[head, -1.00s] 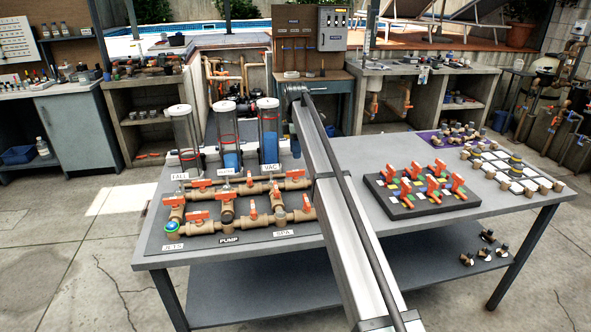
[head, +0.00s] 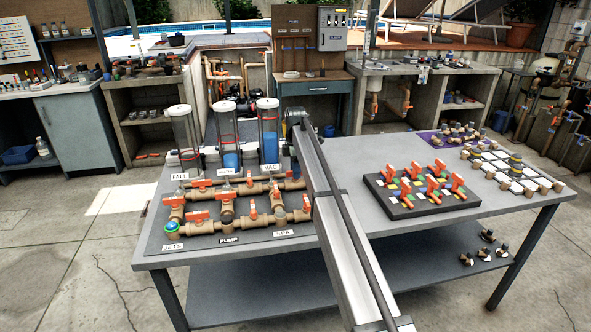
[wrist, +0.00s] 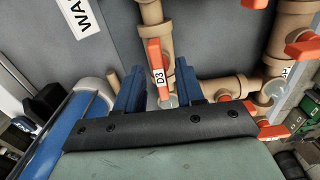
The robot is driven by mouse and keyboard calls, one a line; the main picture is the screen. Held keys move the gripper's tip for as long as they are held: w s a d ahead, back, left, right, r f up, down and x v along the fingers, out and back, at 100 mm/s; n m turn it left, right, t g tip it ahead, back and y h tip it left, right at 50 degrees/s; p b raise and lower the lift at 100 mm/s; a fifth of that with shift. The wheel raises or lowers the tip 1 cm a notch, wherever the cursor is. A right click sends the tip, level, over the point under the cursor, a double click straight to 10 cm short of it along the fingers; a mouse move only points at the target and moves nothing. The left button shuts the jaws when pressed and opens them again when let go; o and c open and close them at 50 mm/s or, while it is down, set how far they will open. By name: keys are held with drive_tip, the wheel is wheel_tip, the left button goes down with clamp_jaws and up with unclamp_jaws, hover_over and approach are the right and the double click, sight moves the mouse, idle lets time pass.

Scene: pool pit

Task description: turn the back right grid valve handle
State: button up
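In the wrist view my gripper (wrist: 160,72) has its two blue fingers apart. An orange handle tagged D3 (wrist: 154,52) shows between them, on a tan pipe (wrist: 151,12); a gap shows on the finger's left side, and contact on the right cannot be told. In the head view a tan pipe grid (head: 240,207) with several orange handles lies on the left of the table. Its right end is partly hidden by my arm. My gripper cannot be made out there, and I cannot tell which of those handles is D3.
A black board (head: 401,211) with several orange handles sits right of my arm on the grey table (head: 347,166). Clear tanks (head: 268,128) stand behind the pipes. In the wrist view more pipework and an orange handle (wrist: 303,46) lie right of the fingers.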

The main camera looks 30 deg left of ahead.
clamp_jaws()
drive_tip(key=shift+m, duration=0.4)
drive_tip(key=m, duration=0.3)
drive_tip(key=shift+m, duration=0.4)
drive_tip(key=m, duration=0.8)
drive_tip(key=shift+m, duration=0.4)
drive_tip(key=m, duration=0.4)
drive_tip(key=shift+m, duration=0.4)
drive_tip(key=shift+o, duration=0.3)
unclamp_jaws()
